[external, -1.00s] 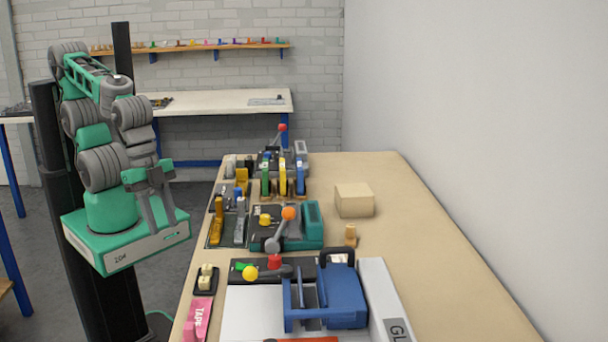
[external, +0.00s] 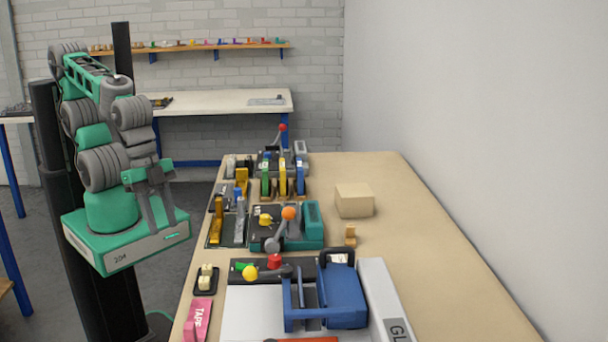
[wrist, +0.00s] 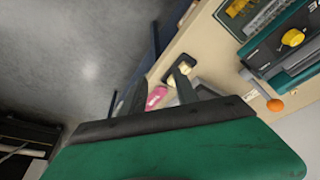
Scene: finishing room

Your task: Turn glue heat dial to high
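A yellow dial (external: 265,219) sits on the dark panel of a teal machine (external: 313,226) on the bench. The dial also shows at the upper right of the wrist view (wrist: 292,37); its marks are too small to read. A lever with an orange ball (external: 289,213) stands beside it. I cannot tell from any label whether this is the glue heat dial. My gripper (external: 161,214) hangs left of the bench, well apart from the dial. Its two fingers (wrist: 165,88) are apart with nothing between them.
A blue machine (external: 345,296) with yellow (external: 250,273) and red (external: 274,261) knobs stands in front. Coloured clamps (external: 283,178) stand behind the teal machine. A beige block (external: 354,201) and pink tape box (external: 198,318) lie on the bench. Its right side is mostly clear.

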